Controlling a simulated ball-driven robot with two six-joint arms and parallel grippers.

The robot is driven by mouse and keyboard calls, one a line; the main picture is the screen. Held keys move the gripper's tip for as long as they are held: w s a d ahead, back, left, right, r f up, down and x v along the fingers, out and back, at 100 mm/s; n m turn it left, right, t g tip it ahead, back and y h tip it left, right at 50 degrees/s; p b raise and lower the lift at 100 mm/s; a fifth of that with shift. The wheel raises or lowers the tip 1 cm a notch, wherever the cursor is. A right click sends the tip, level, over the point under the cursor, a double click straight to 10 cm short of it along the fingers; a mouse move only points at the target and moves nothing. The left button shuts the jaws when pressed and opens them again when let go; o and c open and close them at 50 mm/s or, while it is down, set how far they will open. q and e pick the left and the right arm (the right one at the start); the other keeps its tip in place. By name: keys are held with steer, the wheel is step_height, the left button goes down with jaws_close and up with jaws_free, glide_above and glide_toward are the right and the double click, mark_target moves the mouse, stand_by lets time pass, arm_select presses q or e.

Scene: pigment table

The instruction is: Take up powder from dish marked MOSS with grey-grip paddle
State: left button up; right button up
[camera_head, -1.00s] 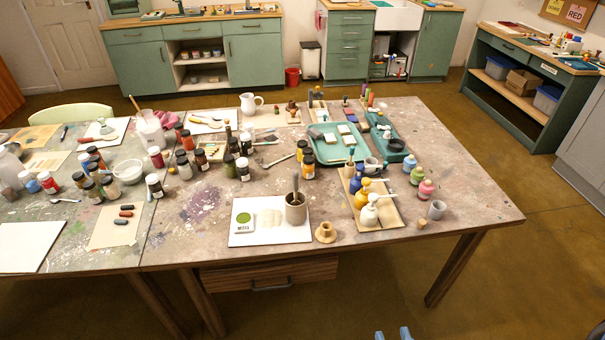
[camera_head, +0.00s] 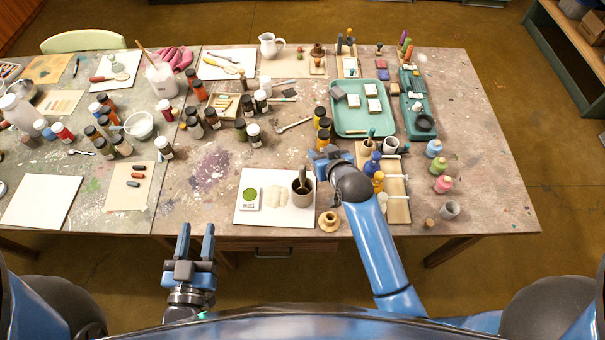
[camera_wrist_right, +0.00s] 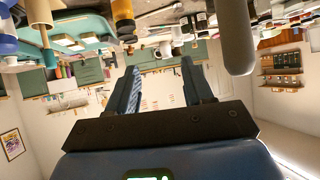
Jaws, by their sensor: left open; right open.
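The dish of green powder (camera_head: 250,198), its label too small to read now, lies on the left of a white board (camera_head: 250,219). A dark grey-brown cup (camera_head: 302,200) stands on the board's right end, and the grey-grip paddle (camera_head: 303,183) stands in it, grip up; its lower end is hidden. My right gripper (camera_head: 322,160) is open, just above and right of the cup. In the right wrist view, the open, empty jaws (camera_wrist_right: 160,68) have a large grey rounded grip (camera_wrist_right: 236,40) beside them, outside the right finger. My left gripper (camera_head: 196,232) is open and empty before the table's front edge.
A pale powder patch (camera_head: 276,197) lies between dish and cup. A small wooden stand (camera_head: 329,221) is right of the board. Bottles and brushes crowd a tan mat (camera_head: 398,210) beside my right arm. A teal tray (camera_head: 350,121) lies behind.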

steer(key=w+a+r+g+h+p, duration=0.1)
steer(key=a+r+g+p, duration=0.1)
steer(key=a+g, duration=0.25)
step_height(320, 180, up, 4)
steer(key=g+h+p, duration=0.2)
steer(key=g+h, duration=0.1)
steer(key=g, duration=0.3)
glide_above(304, 167)
steer(key=shift+w+a+f+n, duration=0.1)
steer(key=shift+w+a+n, duration=0.15)
steer(key=shift+n, duration=0.05)
steer(key=f, duration=0.1)
steer(key=f+b, duration=0.1)
steer(key=f, duration=0.1)
steer(key=shift+s+d+f+g+b, duration=0.15)
steer(key=shift+s+d+g+b, duration=0.15)
steer(key=shift+b, duration=0.1)
steer(key=shift+a+f+p, duration=0.1)
steer(key=shift+f+p, duration=0.45)
steer(key=shift+f, duration=0.15)
steer(key=shift+a+f+p, duration=0.2)
steer(key=shift+f+p, duration=0.65)
steer(key=shift+f, duration=2.1)
arm_select(q)
step_height(304, 167, up, 6)
steer(key=shift+r, duration=0.2)
arm_select(e)
jaws_close()
